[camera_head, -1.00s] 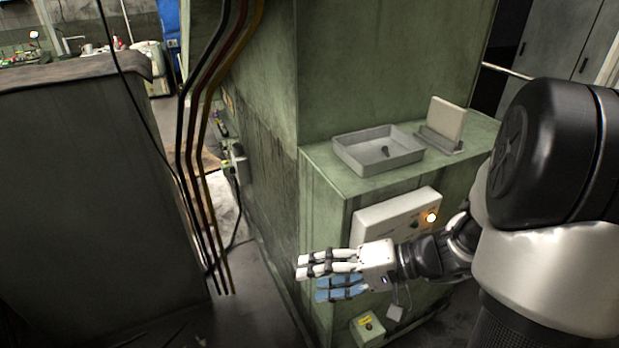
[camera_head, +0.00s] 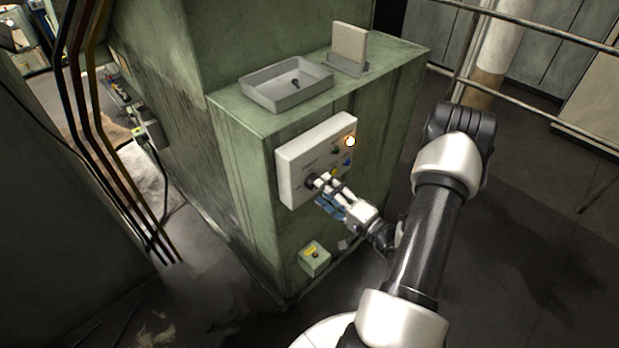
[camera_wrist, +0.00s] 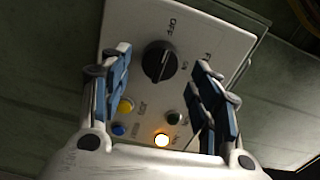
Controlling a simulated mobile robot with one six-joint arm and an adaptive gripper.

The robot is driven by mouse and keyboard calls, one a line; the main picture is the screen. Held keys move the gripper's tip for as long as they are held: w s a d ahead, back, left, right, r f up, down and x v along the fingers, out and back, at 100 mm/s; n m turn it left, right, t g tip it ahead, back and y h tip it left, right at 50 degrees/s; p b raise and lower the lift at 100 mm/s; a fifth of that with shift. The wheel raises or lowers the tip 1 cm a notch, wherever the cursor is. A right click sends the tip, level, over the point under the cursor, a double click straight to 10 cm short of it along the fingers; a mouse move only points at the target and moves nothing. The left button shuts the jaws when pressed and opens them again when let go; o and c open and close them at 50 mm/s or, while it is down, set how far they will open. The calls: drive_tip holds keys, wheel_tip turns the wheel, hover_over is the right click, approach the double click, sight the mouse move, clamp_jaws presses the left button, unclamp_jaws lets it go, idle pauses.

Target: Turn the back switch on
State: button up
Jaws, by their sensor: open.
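A white control panel (camera_head: 293,160) is on the side of the green machine cabinet. A black rotary switch (camera_wrist: 160,61) sits on it, with an OFF label and another short label, seemingly ON, beside it. The exact pointer direction is hard to tell. My gripper (camera_head: 322,186) is at the panel's lower part, in front of the switch. In the wrist view my gripper (camera_wrist: 163,58) is open, with one blue-padded finger on each side of the switch. I cannot tell whether the fingers touch it. In the head view the fingers partly cover the switch.
The panel also has a lit orange lamp (camera_wrist: 161,140), a yellow button (camera_wrist: 126,105), a blue button (camera_wrist: 118,129) and a dark green button (camera_wrist: 174,117). A small green box (camera_head: 314,260) is below. A grey tray (camera_head: 287,91) is on the cabinet. Cables hang at left.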

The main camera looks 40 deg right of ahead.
drive_tip(key=w+n+b, duration=0.1)
drive_tip(key=n+b, duration=0.1)
drive_tip(key=n, duration=0.1)
drive_tip(key=w+n+b, duration=0.1)
drive_tip(key=n+b, duration=0.1)
drive_tip(key=n, duration=0.2)
drive_tip(key=w+n+b, duration=0.1)
drive_tip(key=n+b, duration=0.2)
drive_tip(key=n, duration=0.1)
drive_tip(key=shift+a, duration=0.15)
